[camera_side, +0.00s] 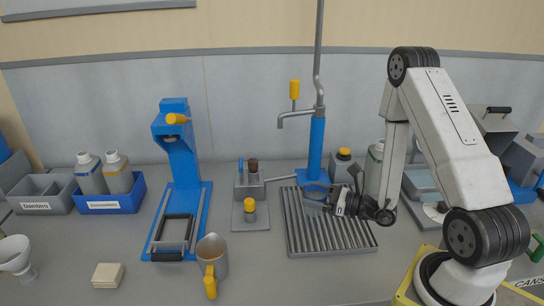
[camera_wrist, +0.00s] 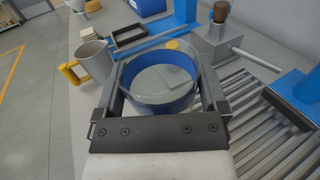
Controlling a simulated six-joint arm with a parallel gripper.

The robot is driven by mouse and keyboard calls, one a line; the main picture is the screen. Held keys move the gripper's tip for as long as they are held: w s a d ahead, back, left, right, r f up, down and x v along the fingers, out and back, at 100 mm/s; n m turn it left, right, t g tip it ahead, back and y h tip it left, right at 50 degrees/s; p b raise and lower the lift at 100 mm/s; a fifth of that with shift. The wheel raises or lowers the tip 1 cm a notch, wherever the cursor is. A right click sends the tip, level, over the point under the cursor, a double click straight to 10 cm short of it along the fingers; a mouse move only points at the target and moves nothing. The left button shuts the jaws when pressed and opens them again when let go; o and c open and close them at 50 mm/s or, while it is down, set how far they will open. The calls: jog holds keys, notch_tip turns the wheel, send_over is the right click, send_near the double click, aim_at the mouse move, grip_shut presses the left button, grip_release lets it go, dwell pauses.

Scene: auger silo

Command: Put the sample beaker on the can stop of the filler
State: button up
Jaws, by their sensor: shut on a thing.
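The sample beaker (camera_wrist: 158,88) is a clear round vessel with a blue band. In the wrist view it sits between the two fingers of my gripper (camera_wrist: 163,90), which is shut on it. In the side view the beaker (camera_side: 316,190) is at my gripper (camera_side: 322,193), above the back part of the ribbed grate. A blue column with a grey spout (camera_side: 317,145) and a yellow-handled valve, apparently the filler, stands just behind it. I cannot make out the can stop for certain. Whether the beaker touches anything below cannot be told.
The ribbed grate (camera_side: 330,225) lies below my gripper. A grey block with a dark knob (camera_side: 250,180) stands to its left. Farther left are a blue press stand (camera_side: 178,160) and a metal mug with a yellow handle (camera_side: 212,255). Bottles (camera_side: 345,165) stand behind my gripper.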

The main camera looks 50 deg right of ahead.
jog(key=s+d+r+m+t+h, duration=0.1)
jog(key=s+d+r+m+h, duration=0.1)
jog(key=s+d+h, duration=0.3)
jog(key=d+m, duration=0.1)
jog(key=d, duration=0.3)
jog(key=shift+s+d+m+h, duration=0.35)
jog(key=shift+d+m+h, duration=0.05)
jog(key=shift+w+d+f, duration=0.95)
jog(key=shift+w+f, duration=0.6)
jog(key=shift+w, duration=0.5)
jog(key=shift+w+d+f, duration=0.95)
jog(key=shift+w+f, duration=0.55)
jog(key=shift+w, duration=0.5)
jog(key=shift+w+d+f, duration=0.95)
jog(key=shift+w+f, duration=0.6)
jog(key=shift+w, duration=0.5)
